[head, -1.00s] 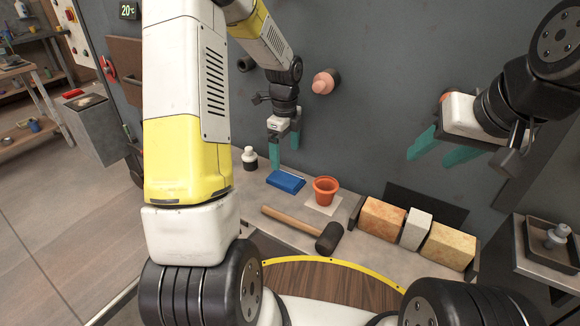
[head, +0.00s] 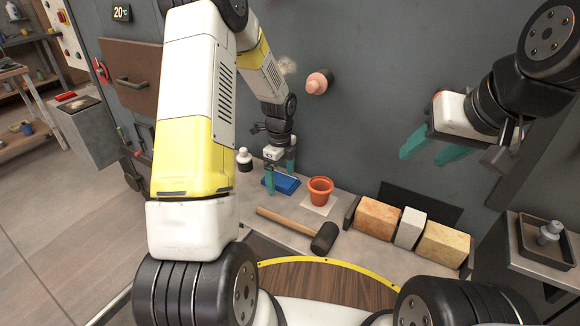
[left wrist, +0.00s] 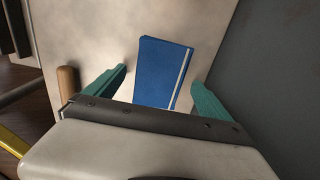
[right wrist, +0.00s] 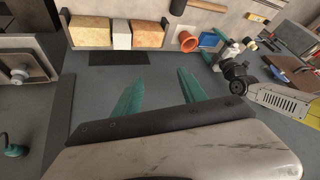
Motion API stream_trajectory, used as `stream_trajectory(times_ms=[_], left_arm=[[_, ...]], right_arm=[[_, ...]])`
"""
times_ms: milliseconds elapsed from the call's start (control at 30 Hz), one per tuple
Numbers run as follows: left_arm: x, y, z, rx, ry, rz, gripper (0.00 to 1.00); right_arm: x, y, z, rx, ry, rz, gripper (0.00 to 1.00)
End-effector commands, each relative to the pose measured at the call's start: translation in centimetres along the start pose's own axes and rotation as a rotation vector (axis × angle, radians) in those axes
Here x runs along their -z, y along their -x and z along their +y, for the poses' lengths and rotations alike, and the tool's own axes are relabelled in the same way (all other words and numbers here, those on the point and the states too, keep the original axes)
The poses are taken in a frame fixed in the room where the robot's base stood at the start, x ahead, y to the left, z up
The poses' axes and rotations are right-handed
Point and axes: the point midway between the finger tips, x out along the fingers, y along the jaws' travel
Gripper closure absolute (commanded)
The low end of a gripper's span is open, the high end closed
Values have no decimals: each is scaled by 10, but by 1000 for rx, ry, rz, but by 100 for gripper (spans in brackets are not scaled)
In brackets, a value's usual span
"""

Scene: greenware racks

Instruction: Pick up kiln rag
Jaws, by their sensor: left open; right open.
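The kiln rag appears to be the folded blue cloth (head: 287,184) on the grey bench, beside the terracotta pot. In the left wrist view the rag (left wrist: 160,70) is a blue rectangle with a pale stripe along its right side. My left gripper (head: 280,177) is open and points down over the rag. In the left wrist view its fingers (left wrist: 159,76) stand apart on either side of the rag, with nothing held. My right gripper (head: 423,154) is open and empty, raised well away at the right, over no object.
A terracotta pot (head: 320,191) stands just right of the rag, and a white-capped bottle (head: 244,160) stands to its left. A mallet (head: 290,229) lies in front. Several bricks (head: 378,217) stand at the right. A dark wall (head: 370,100) rises behind the bench.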

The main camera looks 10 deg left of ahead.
Motion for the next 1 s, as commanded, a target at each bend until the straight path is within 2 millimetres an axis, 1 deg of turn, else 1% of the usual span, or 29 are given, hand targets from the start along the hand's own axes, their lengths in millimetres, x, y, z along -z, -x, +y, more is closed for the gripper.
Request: stream_trajectory(times_ms=[33, 67, 100, 167, 200, 267, 300, 400, 567, 667, 767, 1000], left_arm=[[0, 0, 0, 0, 0, 0, 6], [0, 0, 0, 0, 0, 0, 12], [0, 0, 0, 0, 0, 0, 20], [0, 0, 0, 0, 0, 0, 32], [0, 0, 0, 0, 0, 0, 40], [0, 0, 0, 0, 0, 0, 52], [0, 0, 0, 0, 0, 0, 59], [0, 0, 0, 0, 0, 0, 78], [0, 1, 0, 0, 0, 0, 79], [0, 6, -1, 2, 0, 0, 79], [0, 20, -1, 5, 0, -1, 79], [-1, 69, -1, 4, 2, -2, 79]], right_arm=[[0, 0, 0, 0, 0, 0, 51], [0, 0, 0, 0, 0, 0, 51], [0, 0, 0, 0, 0, 0, 51], [0, 0, 0, 0, 0, 0, 51], [0, 0, 0, 0, 0, 0, 51], [0, 0, 0, 0, 0, 0, 51], [0, 0, 0, 0, 0, 0, 51], [0, 0, 0, 0, 0, 0, 51], [0, 0, 0, 0, 0, 0, 51], [0, 0, 0, 0, 0, 0, 51], [0, 0, 0, 0, 0, 0, 51], [0, 0, 0, 0, 0, 0, 51]])
